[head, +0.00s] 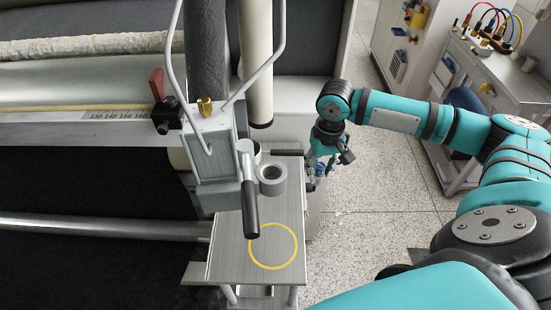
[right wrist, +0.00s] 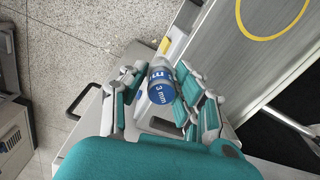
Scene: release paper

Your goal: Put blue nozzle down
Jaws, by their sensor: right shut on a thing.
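My right gripper (head: 319,172) is shut on the blue nozzle (head: 321,169), beside the right edge of the grey side table (head: 240,262). In the right wrist view the nozzle (right wrist: 163,93) sits between the two teal fingers, its blue end marked "3 mm" facing the camera. A yellow ring (head: 273,245) is marked on the table top, nearer the front than the gripper. The ring shows partly at the top of the right wrist view (right wrist: 272,37), apart from the nozzle. My left gripper is not in view.
A machine head with a black handle (head: 250,210) and a grey ring-shaped part (head: 271,179) overhangs the back of the table. A black handle (right wrist: 83,101) stands near the gripper. The table inside the yellow ring is clear. Speckled floor lies to the right.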

